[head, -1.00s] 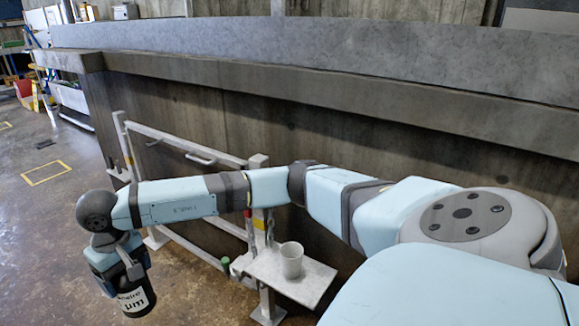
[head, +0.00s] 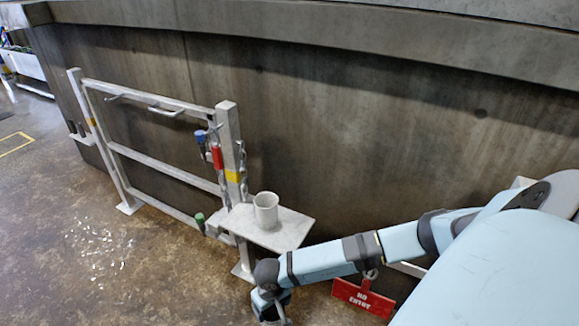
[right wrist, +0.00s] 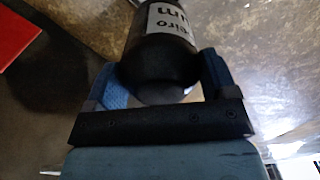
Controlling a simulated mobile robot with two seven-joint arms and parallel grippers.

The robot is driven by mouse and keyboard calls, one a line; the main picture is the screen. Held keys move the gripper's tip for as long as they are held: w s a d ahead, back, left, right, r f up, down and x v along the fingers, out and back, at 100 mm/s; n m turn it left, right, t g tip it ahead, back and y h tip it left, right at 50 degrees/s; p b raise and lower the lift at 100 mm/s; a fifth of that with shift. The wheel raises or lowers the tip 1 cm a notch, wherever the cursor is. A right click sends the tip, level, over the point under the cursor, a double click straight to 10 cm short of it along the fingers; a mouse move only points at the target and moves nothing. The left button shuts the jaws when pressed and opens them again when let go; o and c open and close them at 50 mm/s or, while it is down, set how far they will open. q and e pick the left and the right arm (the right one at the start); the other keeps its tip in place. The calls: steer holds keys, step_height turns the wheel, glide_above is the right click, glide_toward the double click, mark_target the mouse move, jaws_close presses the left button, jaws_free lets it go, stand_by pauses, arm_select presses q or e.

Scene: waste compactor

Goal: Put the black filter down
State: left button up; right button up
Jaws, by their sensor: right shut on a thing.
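The black filter (right wrist: 162,55) is a dark cylinder with a white label, seen close up in the right wrist view. My right gripper (right wrist: 165,75) is shut on it, with a blue finger on each side. In the head view my right gripper (head: 275,308) is low at the bottom edge, in front of the small shelf. The filter is hidden or cut off there. My left gripper is not in view.
A white cup (head: 266,211) stands on a small shelf (head: 290,232) fixed to a white metal rail frame (head: 165,180). A concrete wall (head: 370,130) runs behind.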

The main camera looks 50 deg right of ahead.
steer(key=s+d+f+b, duration=0.1)
steer(key=s+d+f, duration=0.1)
steer(key=s+f, duration=0.4)
step_height(320, 180, down, 20)
steer(key=b, duration=0.8)
steer(key=shift+w+a+r+b, duration=0.2)
steer(key=shift+w+a+b, duration=0.1)
steer(key=shift+w, duration=0.1)
steer(key=o, duration=0.9)
steer(key=shift+f, duration=0.15)
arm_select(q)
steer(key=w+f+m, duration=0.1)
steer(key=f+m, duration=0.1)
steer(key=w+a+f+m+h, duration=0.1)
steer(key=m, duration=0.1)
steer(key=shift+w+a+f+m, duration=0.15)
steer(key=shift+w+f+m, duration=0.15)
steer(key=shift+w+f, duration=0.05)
arm_select(e)
steer(key=shift+o, duration=0.2)
